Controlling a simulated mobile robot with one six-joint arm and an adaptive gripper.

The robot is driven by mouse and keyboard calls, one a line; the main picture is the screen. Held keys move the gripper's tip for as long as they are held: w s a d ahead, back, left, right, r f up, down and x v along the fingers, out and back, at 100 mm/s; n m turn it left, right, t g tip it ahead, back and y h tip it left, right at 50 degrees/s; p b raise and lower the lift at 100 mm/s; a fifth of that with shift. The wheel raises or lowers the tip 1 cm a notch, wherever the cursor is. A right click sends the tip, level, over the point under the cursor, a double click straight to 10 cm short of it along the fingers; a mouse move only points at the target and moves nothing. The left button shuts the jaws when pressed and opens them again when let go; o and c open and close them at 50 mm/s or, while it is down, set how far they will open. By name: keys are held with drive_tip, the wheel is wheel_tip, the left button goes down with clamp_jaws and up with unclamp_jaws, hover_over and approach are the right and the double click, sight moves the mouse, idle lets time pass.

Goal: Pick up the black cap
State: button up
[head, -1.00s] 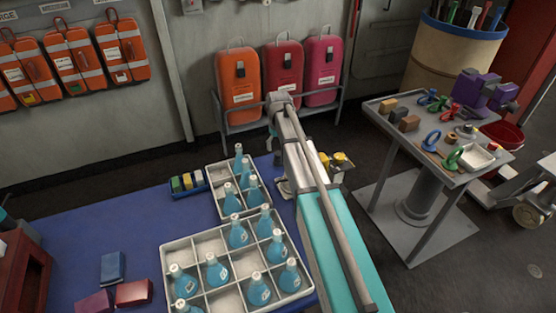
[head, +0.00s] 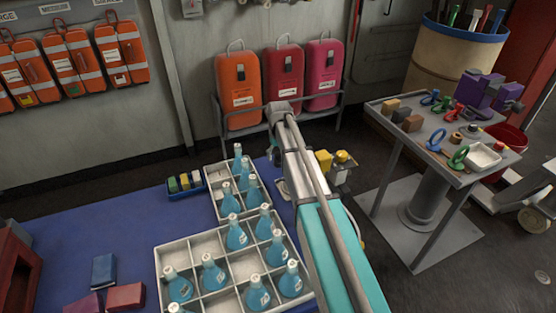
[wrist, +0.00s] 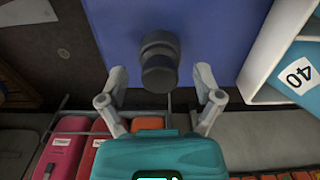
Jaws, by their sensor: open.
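The black cap (wrist: 158,62) shows in the wrist view as a dark, stepped round piece on the blue mat (wrist: 205,35). It sits near the mat's dark edge. My gripper (wrist: 160,78) is open in the wrist view, with one finger on each side of the cap and a visible gap on both sides. I cannot tell how far the fingertips are above or short of it. In the head view my arm covers this part of the table, and I cannot make out the cap there.
A white divided crate (head: 213,247) with blue flasks stands left of my arm; a crate wall also shows close on the right in the wrist view (wrist: 262,60). A small blue tray (head: 187,190) holds coloured blocks. A tool cart (head: 440,170) stands to the right.

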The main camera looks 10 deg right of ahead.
drive_tip(key=c, duration=0.9)
drive_tip(key=shift+r, duration=0.15)
wheel_tip(320, 180, up, 10)
drive_tip(key=p, duration=1)
idle(0.8)
wheel_tip(320, 180, up, 21)
drive_tip(key=p, duration=2.1)
hover_over(279, 154)
drive_tip(key=shift+w, duration=0.1)
